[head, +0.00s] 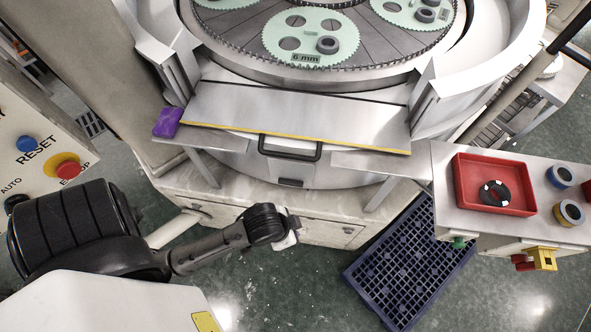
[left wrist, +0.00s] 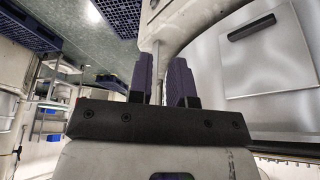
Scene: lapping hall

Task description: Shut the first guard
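The guard (head: 300,113) is a grey metal panel with a yellow front edge and a black bar handle (head: 290,150). It lies folded down and outward in front of the round lapping machine, leaving the toothed plate behind it exposed. My left arm comes in low from the left and ends near the machine's base, below the handle and apart from it. Its fingers are hidden in the head view. In the left wrist view my left gripper (left wrist: 164,82) has its two purple fingers apart, with nothing held; a thin post shows behind the gap. My right gripper is not in view.
A control panel with a red stop button (head: 66,167) stands at left. At right, a bench carries a red tray (head: 494,185) with a dark ring. A dark blue slotted pallet (head: 405,262) lies on the floor. A purple block (head: 167,122) sits at the guard's left end.

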